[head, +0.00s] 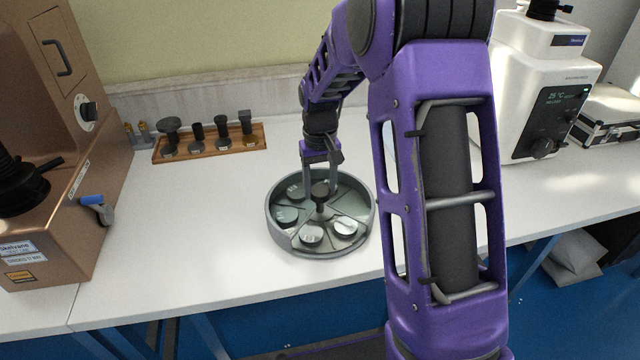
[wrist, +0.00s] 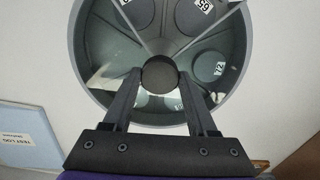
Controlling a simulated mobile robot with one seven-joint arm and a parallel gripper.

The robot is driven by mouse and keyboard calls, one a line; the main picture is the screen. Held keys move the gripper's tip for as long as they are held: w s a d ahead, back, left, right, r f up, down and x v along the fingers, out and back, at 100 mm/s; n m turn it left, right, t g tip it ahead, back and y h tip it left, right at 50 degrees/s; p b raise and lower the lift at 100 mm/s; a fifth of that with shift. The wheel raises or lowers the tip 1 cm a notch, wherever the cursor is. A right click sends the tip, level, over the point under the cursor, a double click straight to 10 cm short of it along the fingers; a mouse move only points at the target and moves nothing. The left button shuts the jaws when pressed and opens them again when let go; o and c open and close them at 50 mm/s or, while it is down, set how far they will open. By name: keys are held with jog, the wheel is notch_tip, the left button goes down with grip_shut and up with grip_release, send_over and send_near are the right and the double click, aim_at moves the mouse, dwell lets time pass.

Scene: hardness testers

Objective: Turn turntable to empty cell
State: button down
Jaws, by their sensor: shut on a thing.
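The turntable (head: 272,236) is a round grey tray on the white bench, split into wedge cells by thin dividers. It also shows in the wrist view (wrist: 84,60). Its dark centre knob (head: 320,190) stands up in the middle and shows as a round dark top in the wrist view (wrist: 159,76). My gripper (wrist: 159,80) is over the turntable, with its two fingers shut on the knob from either side. My fingers hide part of the cells, so I cannot tell which is empty.
A wooden rack (head: 210,143) with several dark fittings stands behind on the left. A copper-coloured tester (head: 60,215) is at the far left, and a white tester (head: 535,85) is at the right. A blue-edged test log (wrist: 28,135) lies beside the turntable.

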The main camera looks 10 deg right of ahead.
aim_at(320, 190)
jog(key=shift+r+m+p, duration=0.1)
jog(key=shift+m+p, duration=0.65)
jog(key=shift+m, duration=1.95)
jog(key=shift+w+m, duration=0.1)
jog(key=shift+m, duration=0.5)
jog(key=shift+c, duration=1)
grip_release()
notch_tip(320, 190, up, 17)
jog(key=p, duration=0.2)
jog(key=shift+r+p, duration=0.2)
jog(key=shift+p, duration=0.15)
